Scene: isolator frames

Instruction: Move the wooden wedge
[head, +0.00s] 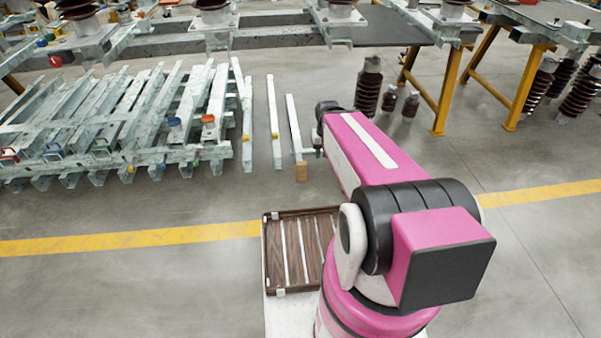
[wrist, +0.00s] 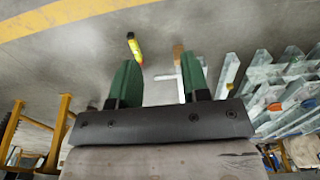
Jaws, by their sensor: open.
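A small tan wooden block, likely the wooden wedge (head: 301,171), is at the near end of a narrow metal bar on the floor. It also shows in the wrist view as a brown patch (wrist: 178,52), partly hidden behind a finger; its exact shape is too small to tell. My gripper (wrist: 158,63) has two green fingers spread apart with nothing between them. It is above the floor, apart from the block. In the head view my arm hides most of the gripper.
A yellow and dark cylinder (wrist: 134,48) is on the floor in the wrist view. Galvanised steel frames (head: 110,120) are stacked at left. A brown slatted tray (head: 266,255) is beside my arm's base. Yellow-legged benches (head: 448,90) and dark insulators (head: 368,88) stand behind.

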